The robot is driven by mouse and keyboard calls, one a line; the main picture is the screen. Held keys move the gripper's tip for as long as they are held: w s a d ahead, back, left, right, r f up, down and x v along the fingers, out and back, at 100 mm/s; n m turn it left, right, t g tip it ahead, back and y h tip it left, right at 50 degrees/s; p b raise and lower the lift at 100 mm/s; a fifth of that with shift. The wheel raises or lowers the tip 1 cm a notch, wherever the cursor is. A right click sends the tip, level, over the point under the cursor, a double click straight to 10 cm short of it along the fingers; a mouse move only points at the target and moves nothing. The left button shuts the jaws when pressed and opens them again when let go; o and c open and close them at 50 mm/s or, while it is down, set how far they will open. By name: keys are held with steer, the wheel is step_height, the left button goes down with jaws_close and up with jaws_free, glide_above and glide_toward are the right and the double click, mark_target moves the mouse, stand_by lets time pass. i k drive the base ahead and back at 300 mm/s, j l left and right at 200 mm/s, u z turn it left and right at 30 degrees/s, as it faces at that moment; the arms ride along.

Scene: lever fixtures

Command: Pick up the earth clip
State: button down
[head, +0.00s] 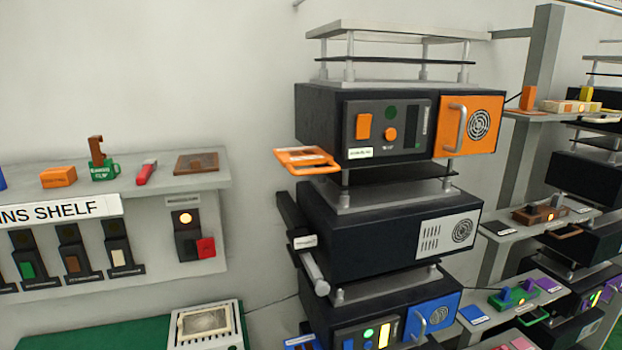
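No label that I can read names the earth clip, so I cannot tell for certain which thing it is. On the shelf at the left stand a green labelled piece (104,171) with a brown hooked piece (96,151) rising from it, an orange block (58,177), and a red and grey piece (147,172). The small print on the green piece is too blurred to read surely. My gripper is not in view.
The grey shelf (150,187) bears a MAINS SHELF sign, partly cut off, with several switches below. A brown tray (197,163) lies at its right end. Stacked dark units (385,235) stand at centre, with an orange handle plate (306,160) sticking out. More fixtures crowd the right.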

mark_target(102, 168)
steer(key=u, duration=1.5)
